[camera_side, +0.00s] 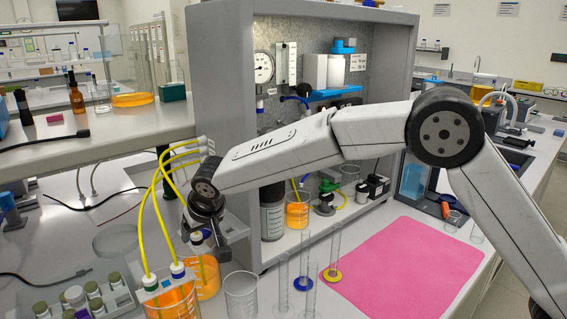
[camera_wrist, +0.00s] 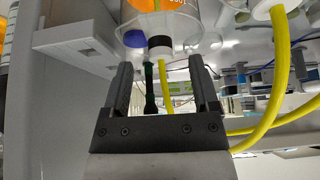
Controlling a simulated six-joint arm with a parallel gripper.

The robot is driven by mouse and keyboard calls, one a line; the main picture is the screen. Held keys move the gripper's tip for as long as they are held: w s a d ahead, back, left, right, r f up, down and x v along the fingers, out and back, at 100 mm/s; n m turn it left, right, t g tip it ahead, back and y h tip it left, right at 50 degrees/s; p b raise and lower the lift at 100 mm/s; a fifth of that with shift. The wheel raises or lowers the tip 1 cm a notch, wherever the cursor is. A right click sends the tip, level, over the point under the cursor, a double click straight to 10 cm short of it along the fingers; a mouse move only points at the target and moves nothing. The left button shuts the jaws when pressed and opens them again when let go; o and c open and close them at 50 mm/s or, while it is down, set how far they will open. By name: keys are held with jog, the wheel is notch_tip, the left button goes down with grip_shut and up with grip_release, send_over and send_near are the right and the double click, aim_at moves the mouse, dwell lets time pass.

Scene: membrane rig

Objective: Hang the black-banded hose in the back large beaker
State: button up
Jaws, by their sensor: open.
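The back large beaker (camera_side: 207,280) holds orange liquid and stands below my gripper (camera_side: 212,248). In the wrist view, my gripper (camera_wrist: 163,90) is open, with a finger on each side of the black-banded hose (camera_wrist: 160,46). The hose's white fitting and black band show at the beaker's rim (camera_wrist: 182,48), with orange liquid behind. The fingers appear apart from the fitting; how deep the hose end sits is hidden. In the side view the gripper partly hides this fitting (camera_side: 197,238). The front large beaker (camera_side: 170,303) holds orange liquid and two yellow hoses with blue and green bands.
An empty beaker (camera_side: 241,296) and several glass cylinders (camera_side: 308,284) stand to the right. A pink mat (camera_side: 405,262) is clear. A vial rack (camera_side: 85,300) is at the lower left. The grey cabinet wall (camera_side: 225,110) rises behind my gripper.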

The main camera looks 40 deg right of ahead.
jog(key=shift+v, duration=2.15)
jog(key=shift+s+d, duration=0.1)
jog(key=s+d+f+g, duration=0.1)
jog(key=s+d+f, duration=0.4)
jog(key=s+d, duration=0.6)
jog(key=s+d+f+g, duration=0.2)
jog(key=s+d+f, duration=0.4)
jog(key=s+d, duration=0.5)
jog(key=s, duration=0.4)
jog(key=shift+s+d+f, duration=0.2)
jog(key=shift+s+d, duration=0.15)
jog(key=shift+d, duration=0.05)
